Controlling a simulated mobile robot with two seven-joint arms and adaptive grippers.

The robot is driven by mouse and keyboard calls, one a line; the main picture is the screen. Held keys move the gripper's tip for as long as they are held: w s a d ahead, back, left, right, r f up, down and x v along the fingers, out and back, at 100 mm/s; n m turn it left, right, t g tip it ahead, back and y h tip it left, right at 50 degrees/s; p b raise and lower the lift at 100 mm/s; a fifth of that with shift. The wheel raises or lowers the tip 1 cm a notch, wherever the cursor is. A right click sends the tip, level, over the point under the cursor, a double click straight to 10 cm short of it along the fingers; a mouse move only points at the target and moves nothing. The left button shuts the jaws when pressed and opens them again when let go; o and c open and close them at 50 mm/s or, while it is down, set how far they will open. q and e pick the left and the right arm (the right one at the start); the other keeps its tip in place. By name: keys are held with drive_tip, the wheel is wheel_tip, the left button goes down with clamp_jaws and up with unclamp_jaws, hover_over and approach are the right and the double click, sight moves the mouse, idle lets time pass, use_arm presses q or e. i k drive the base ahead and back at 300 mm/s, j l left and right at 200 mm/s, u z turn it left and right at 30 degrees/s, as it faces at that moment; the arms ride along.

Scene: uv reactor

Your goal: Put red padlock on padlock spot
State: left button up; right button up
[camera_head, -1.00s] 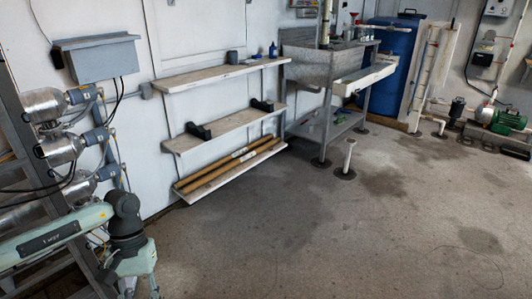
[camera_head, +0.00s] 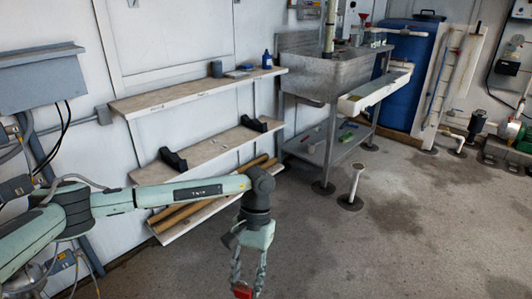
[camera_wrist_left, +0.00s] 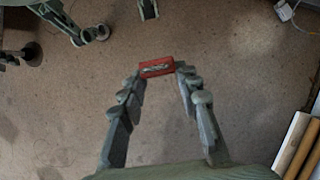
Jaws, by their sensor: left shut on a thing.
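The red padlock (camera_head: 243,292) is at the bottom edge of the head view, held between the fingertips of my left gripper (camera_head: 247,286). In the left wrist view, the padlock (camera_wrist_left: 157,69) is a small red block with a pale marking, between the two fingertips and above the floor. My left gripper is shut on it and points downward, in front of the shelves. I cannot make out a marked padlock spot in either view. My right gripper does not show in the head view.
A wall shelf unit (camera_head: 190,96) with black brackets and wooden rods stands behind my left arm. A metal sink (camera_head: 320,75), a short floor pipe (camera_head: 354,185) and a blue barrel (camera_head: 412,70) are farther right. The concrete floor (camera_head: 400,240) at right is open.

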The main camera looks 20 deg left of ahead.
sight(228, 81)
drive_tip(key=i+j+z, duration=0.1)
drive_tip(key=i, duration=0.3)
drive_tip(key=i+j, duration=0.2)
drive_tip(key=i, duration=0.2)
drive_tip(key=i+j+z, duration=0.15)
drive_tip(key=i, duration=0.25)
